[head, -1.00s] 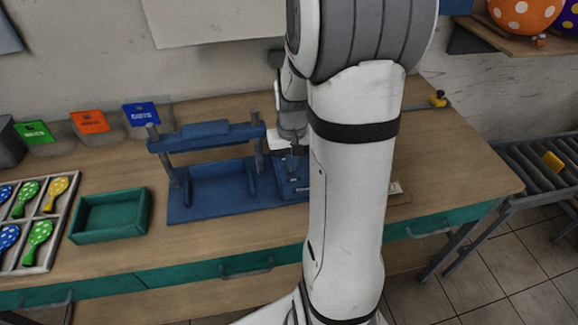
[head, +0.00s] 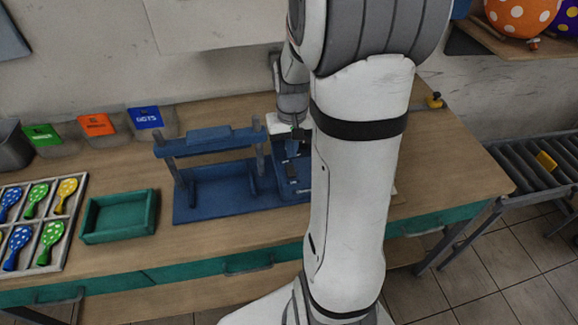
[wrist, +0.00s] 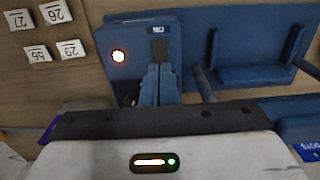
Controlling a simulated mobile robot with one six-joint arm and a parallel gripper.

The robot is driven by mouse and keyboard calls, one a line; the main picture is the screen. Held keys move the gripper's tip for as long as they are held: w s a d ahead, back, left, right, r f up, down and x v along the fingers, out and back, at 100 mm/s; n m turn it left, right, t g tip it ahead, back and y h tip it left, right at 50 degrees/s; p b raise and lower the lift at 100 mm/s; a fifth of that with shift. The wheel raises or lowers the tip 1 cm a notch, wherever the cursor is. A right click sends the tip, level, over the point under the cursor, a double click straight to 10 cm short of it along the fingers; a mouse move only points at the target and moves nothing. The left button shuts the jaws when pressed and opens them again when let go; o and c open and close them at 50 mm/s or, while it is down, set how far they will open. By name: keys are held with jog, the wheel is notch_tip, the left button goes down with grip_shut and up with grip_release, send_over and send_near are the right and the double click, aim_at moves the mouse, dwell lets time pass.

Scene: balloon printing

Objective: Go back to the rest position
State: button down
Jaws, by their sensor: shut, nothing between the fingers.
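My gripper (head: 294,149) is shut and empty. It hangs over the right part of the blue printing stand (head: 215,200), partly hidden behind my white arm in the head view. In the wrist view my gripper (wrist: 157,84) points down at a blue plate section (wrist: 135,40) with a small glowing round light (wrist: 118,56). No object shows between the fingers. I cannot tell the exact gap between the fingertips and the stand.
A green tray (head: 118,218) and a divided box of patterned balloons (head: 68,239) stand left of the stand. Numbered tiles (wrist: 69,50) lie on the wooden table (head: 445,150). Labelled bins (head: 98,126) line the back. A roller conveyor (head: 525,170) is at the right.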

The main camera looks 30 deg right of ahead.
dwell(0.4)
jog(key=s+a+r+n+t+b, duration=0.1)
jog(key=s+a+r+n+t, duration=0.2)
jog(key=s+a+r, duration=0.7)
jog(key=s+a, duration=0.2)
jog(key=s, duration=0.1)
jog(key=shift+a+r, duration=0.3)
jog(key=shift+r, duration=0.05)
dwell(0.5)
